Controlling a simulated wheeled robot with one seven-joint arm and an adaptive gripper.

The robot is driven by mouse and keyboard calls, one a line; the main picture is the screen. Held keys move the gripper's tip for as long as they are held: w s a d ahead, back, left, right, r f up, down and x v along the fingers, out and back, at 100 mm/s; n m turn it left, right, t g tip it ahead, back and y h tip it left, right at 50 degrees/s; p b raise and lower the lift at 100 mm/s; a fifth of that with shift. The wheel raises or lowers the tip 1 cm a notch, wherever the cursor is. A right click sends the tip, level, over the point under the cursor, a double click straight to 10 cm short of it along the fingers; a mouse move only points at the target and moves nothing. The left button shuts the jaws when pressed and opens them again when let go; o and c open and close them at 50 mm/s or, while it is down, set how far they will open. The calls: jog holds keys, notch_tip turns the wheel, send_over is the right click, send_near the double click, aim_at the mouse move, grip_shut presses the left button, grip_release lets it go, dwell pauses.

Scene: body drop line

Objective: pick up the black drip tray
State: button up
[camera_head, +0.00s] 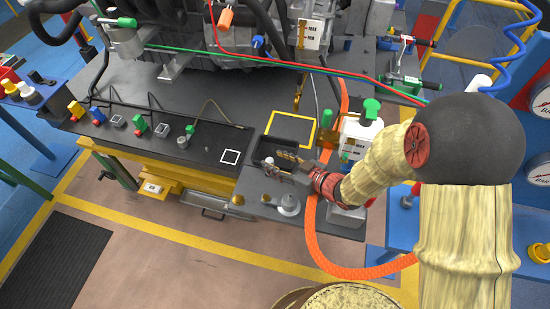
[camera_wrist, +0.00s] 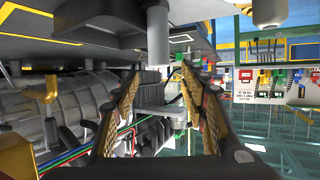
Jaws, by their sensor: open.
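A black, shallow, open-topped tray (camera_head: 262,150), which looks like the drip tray, sits on the dark work surface in the head view, just beyond my gripper. My gripper (camera_head: 276,160) overlaps its near side there, so part of the tray is hidden. In the wrist view my gripper's fingers (camera_wrist: 158,88) are spread apart with nothing held between them. A dark tray-like shape (camera_wrist: 95,17) shows at the top of the wrist view, likely the same tray. I cannot tell whether the fingers touch it.
A yellow square outline (camera_head: 292,115) lies behind the tray. A white bottle with a green cap (camera_head: 360,135) stands right of it. Grey knobbed parts (camera_head: 289,204) stand near the front edge. An orange hose (camera_head: 312,240) hangs there. Engine parts (camera_head: 240,45) fill the back.

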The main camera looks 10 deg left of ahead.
aim_at(272, 160)
jog(key=shift+w+f+b, duration=0.3)
jog(key=shift+f+b, duration=0.05)
jog(key=shift+f, duration=0.15)
jog(key=shift+w+f+b, duration=0.25)
jog(key=shift+f+b, duration=0.05)
jog(key=shift+f, duration=0.2)
jog(key=shift+b+x, duration=0.4)
jog(key=shift+x, duration=0.8)
jog(key=a+f, duration=0.1)
jog(key=a+b, duration=0.1)
jog(key=w+a+f+b, duration=0.1)
jog(key=shift+w+a+f, duration=0.1)
jog(key=shift+a+f, duration=0.25)
jog(key=shift+a, duration=0.05)
jog(key=shift+w+a, duration=0.2)
jog(key=shift+a, duration=0.05)
jog(key=c, duration=0.3)
jog(key=c, duration=0.7)
grip_shut()
